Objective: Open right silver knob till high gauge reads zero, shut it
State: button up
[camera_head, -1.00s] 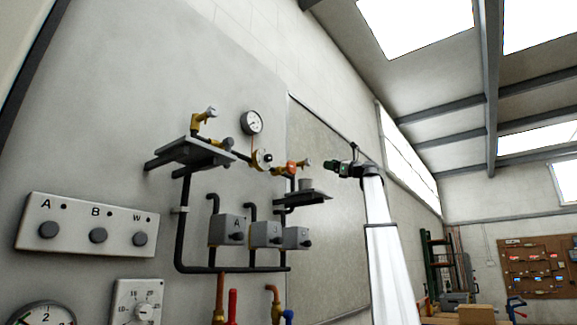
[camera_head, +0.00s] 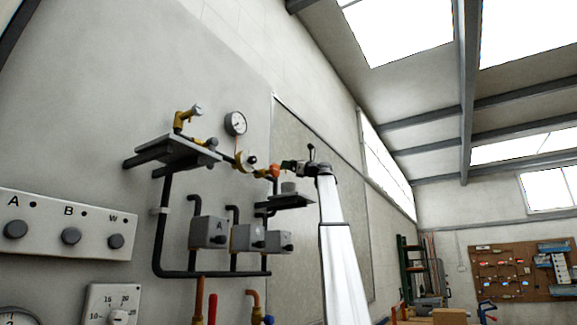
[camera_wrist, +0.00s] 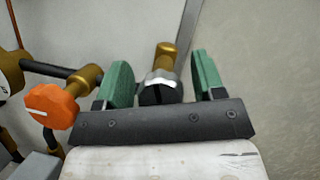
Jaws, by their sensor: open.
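In the wrist view the silver knob (camera_wrist: 158,88) on a brass stem sits between the two green fingers of my gripper (camera_wrist: 163,84), with gaps on both sides. In the head view my gripper (camera_head: 292,167) is at the right end of the pipe assembly and hides that knob. Another silver knob (camera_head: 197,109) tops the brass fitting at the left. The high gauge (camera_head: 236,123) is a round white dial on the wall above the pipes; its reading is too small to tell.
An orange knob (camera_wrist: 52,105) is just left of my gripper; it also shows in the head view (camera_head: 274,171). A small dark shelf (camera_head: 290,201) lies below my gripper. Grey boxes (camera_head: 248,238) and a panel labelled A, B, W (camera_head: 71,236) are lower on the wall.

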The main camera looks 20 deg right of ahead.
jog(key=shift+w+a+r, duration=0.15)
jog(key=shift+w+a, duration=0.1)
jog(key=c, duration=0.9)
jog(key=shift+o, duration=0.2)
jog(key=shift+n, duration=0.3)
jog(key=n+g, duration=0.2)
jog(key=n, duration=0.2)
jog(key=shift+a+n+y, duration=0.1)
jog(key=shift+n+y, duration=0.2)
jog(key=shift+y, duration=0.1)
jog(key=n+g, duration=0.1)
jog(key=n, duration=0.1)
jog(key=n+g, duration=0.1)
jog(key=n, duration=0.1)
jog(key=shift+s+f, duration=0.15)
jog(key=shift+f, duration=0.05)
jog(key=n, duration=0.2)
jog(key=n+g+h, duration=0.1)
jog(key=n, duration=0.1)
jog(key=n+g, duration=0.1)
jog(key=n, duration=0.1)
jog(key=shift+s+a+f+n, duration=0.1)
jog(key=shift+a+f+n, duration=0.05)
jog(key=shift+f+n, duration=0.15)
jog(key=shift+n, duration=0.3)
